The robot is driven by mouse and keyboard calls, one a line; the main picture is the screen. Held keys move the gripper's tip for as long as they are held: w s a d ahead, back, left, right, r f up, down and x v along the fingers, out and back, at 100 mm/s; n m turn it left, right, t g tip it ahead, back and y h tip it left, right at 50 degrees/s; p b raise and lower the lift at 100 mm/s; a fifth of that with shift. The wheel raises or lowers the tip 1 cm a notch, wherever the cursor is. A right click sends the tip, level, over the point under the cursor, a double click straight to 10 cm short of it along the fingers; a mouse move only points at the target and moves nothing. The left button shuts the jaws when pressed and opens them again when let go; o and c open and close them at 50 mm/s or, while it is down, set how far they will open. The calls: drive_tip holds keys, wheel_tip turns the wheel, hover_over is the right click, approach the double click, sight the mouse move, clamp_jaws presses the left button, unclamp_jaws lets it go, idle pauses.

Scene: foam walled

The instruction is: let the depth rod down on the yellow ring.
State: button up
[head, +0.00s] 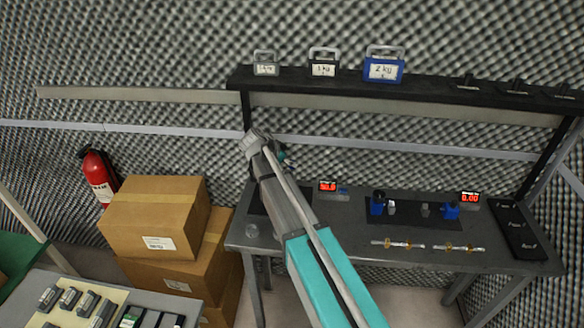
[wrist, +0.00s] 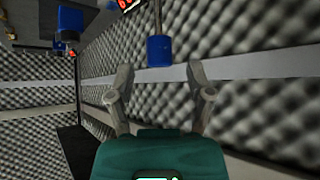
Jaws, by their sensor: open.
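In the wrist view my gripper (wrist: 160,80) is open, with its two grey fingers apart and nothing between them. A blue block (wrist: 159,51) on a thin upright rod (wrist: 157,16) shows beyond the fingertips, roughly centred between them. I cannot tell for sure that this is the depth rod. In the head view my gripper (head: 283,156) is mostly hidden behind my own arm, above the left part of the dark bench (head: 345,262). Brass-yellow rings show on two thin rods (head: 397,244) (head: 458,248) near the bench front. Which yellow ring is meant cannot be told.
Two blue devices (head: 378,204) (head: 450,211) stand on a dark mat beside red displays (head: 327,186) (head: 470,198). A shelf (head: 430,88) with labelled weights (head: 384,66) runs above the bench. Cardboard boxes (head: 155,215) and a fire extinguisher (head: 98,177) are at left.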

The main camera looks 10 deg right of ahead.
drive_tip(key=shift+b+x, duration=0.55)
drive_tip(key=shift+x, duration=0.55)
drive_tip(key=c, duration=0.9)
drive_tip(key=shift+o, duration=0.2)
wheel_tip(320, 180, down, 5)
drive_tip(key=b, duration=0.5)
drive_tip(key=shift+f, duration=0.1)
drive_tip(key=o, duration=0.9)
drive_tip(key=shift+c, duration=0.2)
